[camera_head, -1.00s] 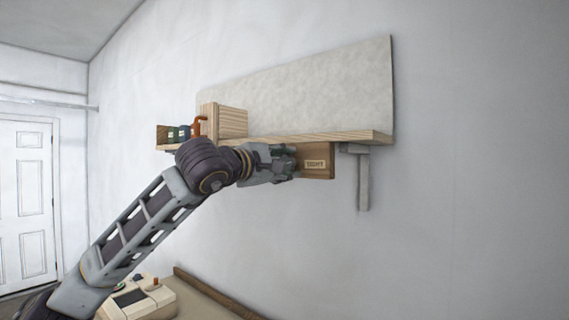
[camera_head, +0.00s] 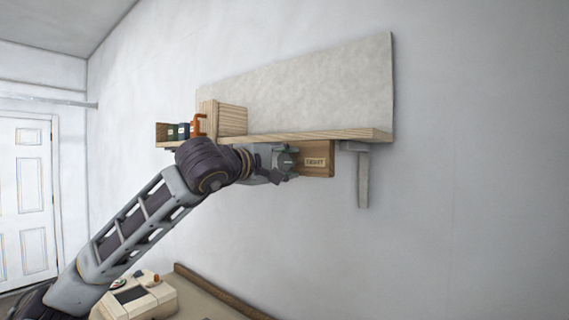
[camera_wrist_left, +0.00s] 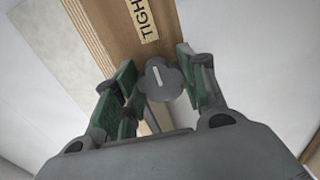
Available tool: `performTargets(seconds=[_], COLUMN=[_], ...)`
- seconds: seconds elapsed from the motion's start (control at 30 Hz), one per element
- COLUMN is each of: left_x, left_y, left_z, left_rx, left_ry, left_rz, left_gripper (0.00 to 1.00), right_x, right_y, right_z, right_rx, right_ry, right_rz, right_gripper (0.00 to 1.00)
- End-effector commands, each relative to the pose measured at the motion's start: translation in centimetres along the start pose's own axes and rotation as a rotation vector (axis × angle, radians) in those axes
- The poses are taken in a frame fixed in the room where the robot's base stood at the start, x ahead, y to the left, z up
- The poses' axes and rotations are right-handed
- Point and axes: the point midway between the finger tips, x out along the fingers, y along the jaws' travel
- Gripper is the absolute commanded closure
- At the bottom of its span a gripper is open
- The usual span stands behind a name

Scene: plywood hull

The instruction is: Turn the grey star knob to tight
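The grey star knob (camera_wrist_left: 160,80) has rounded lobes and a pale line mark. It sits on the front of a wooden block under the shelf. Its mark points roughly toward the TIGHT label (camera_wrist_left: 149,22), which lies to the right of the knob in the head view (camera_head: 315,162). My left gripper (camera_wrist_left: 163,78) has its green-padded fingers on either side of the knob, very close to it. I cannot tell whether they press on it. In the head view the knob (camera_head: 287,162) shows at the end of my left gripper. My right gripper is not in view.
The wooden shelf (camera_head: 350,136) runs just above the gripper, with a bracket (camera_head: 363,180) to the right. An orange item (camera_head: 198,125) and small containers stand on its left end. A beige device (camera_head: 140,298) is below. The wall at right is clear.

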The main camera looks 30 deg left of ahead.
Motion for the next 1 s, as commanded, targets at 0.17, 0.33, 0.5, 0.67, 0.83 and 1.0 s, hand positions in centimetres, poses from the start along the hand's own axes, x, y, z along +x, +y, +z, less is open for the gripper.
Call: performTargets(seconds=[0.17, 0.33, 0.5, 0.67, 0.83, 1.0], left_x=[0.0, 0.0, -0.2, -0.8, -1.9, -3.2], left_y=[-0.1, -0.1, 0.0, -0.1, 0.0, -0.1], left_z=[0.0, 0.0, 0.0, -0.1, -0.1, -0.1], left_rx=[-0.001, -0.001, -0.001, -0.001, 0.0, 0.001], left_ry=[0.0, 0.0, 0.001, 0.001, 0.002, 0.003], left_rz=[-0.002, -0.001, -0.001, -0.001, 0.0, -0.002], left_gripper=[0.52, 0.52, 0.52, 0.52, 0.52, 0.52], right_x=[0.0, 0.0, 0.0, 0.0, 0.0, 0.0], right_y=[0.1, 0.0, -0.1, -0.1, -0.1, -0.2], right_z=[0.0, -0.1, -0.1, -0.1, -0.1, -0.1], right_rx=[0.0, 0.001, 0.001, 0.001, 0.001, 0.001], right_ry=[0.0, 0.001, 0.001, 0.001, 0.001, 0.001], right_rz=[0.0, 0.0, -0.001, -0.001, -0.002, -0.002], right_gripper=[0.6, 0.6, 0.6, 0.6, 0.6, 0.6])
